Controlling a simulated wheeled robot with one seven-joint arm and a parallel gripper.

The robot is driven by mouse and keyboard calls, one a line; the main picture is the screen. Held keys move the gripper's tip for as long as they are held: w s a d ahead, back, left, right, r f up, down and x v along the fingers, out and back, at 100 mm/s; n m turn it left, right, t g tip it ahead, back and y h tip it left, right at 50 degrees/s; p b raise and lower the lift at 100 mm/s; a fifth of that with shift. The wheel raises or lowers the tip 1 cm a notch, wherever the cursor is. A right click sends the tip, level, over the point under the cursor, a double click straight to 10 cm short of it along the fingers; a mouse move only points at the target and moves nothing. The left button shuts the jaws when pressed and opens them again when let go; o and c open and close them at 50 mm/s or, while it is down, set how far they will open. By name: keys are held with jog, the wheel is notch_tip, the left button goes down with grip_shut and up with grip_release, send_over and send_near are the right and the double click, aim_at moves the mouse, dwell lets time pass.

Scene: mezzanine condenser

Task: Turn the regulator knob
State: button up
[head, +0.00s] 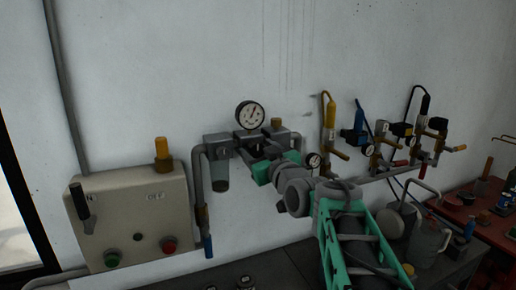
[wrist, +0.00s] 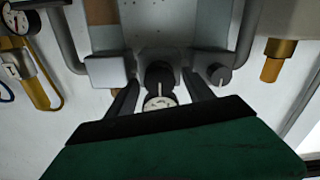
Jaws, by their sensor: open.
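The regulator knob (wrist: 158,76) is dark and round with a pale line on its face. In the wrist view it sits between the two dark fingers of my gripper (wrist: 160,82), which is open around it. I cannot tell whether either finger touches it. In the head view my gripper (head: 260,156) is at the grey regulator assembly on the wall, below the round pressure gauge (head: 250,115). There the knob is hard to tell from the dark fingers. In the wrist view a white dial (wrist: 158,103) shows partly, cut off by my gripper body.
A second dark knob (wrist: 218,74) is close beside the fingers. A beige control box (head: 135,218) with a lever and green and red buttons hangs at left. Pipes and several valves (head: 375,148) line the wall at right. A red table (head: 478,225) stands at far right.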

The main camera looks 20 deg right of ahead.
grip_shut()
dwell(0.6)
jog(key=shift+f+b, duration=0.2)
jog(key=shift+b, duration=0.6)
jog(key=b, duration=0.1)
jog(key=n+b, duration=0.1)
jog(key=shift+a+f+b, duration=0.1)
jog(key=shift+f+b, duration=0.15)
jog(key=shift+b, duration=0.1)
jog(key=n+b, duration=0.2)
jog(key=b, duration=0.1)
jog(key=n+b, duration=0.2)
jog(key=b, duration=0.3)
jog(key=shift+n, duration=0.4)
jog(key=n+b, duration=0.2)
jog(key=b, duration=0.1)
jog(key=shift+r, duration=0.35)
